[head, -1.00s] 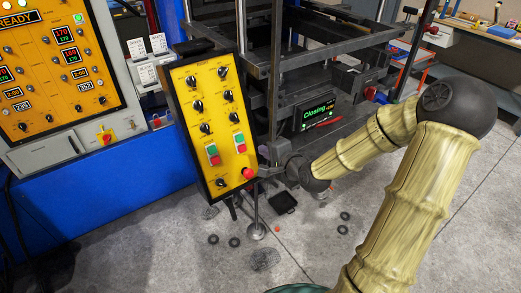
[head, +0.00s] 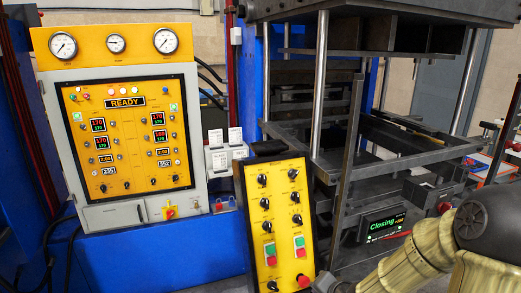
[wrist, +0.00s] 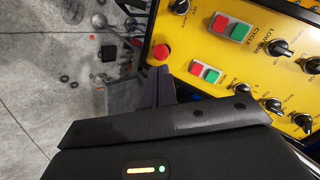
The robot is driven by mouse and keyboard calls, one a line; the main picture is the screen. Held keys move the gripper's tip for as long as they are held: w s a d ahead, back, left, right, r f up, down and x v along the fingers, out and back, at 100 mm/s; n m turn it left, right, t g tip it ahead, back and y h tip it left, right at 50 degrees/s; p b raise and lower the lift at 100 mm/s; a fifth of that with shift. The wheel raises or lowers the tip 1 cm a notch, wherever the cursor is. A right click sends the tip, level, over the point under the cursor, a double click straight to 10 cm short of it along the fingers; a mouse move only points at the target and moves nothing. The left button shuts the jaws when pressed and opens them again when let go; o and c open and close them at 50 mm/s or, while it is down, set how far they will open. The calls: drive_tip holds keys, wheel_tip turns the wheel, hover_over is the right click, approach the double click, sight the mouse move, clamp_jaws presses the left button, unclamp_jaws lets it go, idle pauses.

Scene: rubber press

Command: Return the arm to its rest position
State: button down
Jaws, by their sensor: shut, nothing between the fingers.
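My gripper (wrist: 162,86) shows in the wrist view with its dark fingers together and nothing between them. Its tips are close beside the red round button (wrist: 161,52) at the corner of the yellow control panel (wrist: 225,55); whether they touch it I cannot tell. In the head view my bamboo-like arm (head: 420,255) reaches in from the lower right, with a dark joint at its bend. The gripper end is mostly cut off at the bottom edge, near the panel's red button (head: 303,281).
The press frame (head: 343,150) stands behind the panel, with a small screen (head: 382,225) reading "Closing". An orange control cabinet (head: 125,140) reading "READY" stands at left. In the wrist view, open concrete floor (wrist: 40,90) has several dark rings and a black tray (wrist: 108,53).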

drive_tip(key=s+r+n+g+h, duration=0.3)
drive_tip(key=s+n+g, duration=0.3)
drive_tip(key=s, duration=0.8)
drive_tip(key=r+n, duration=0.1)
drive_tip(key=n, duration=0.1)
drive_tip(key=shift+s+a+n, duration=0.3)
drive_tip(key=shift+a, duration=0.1)
drive_tip(key=shift+a, duration=0.1)
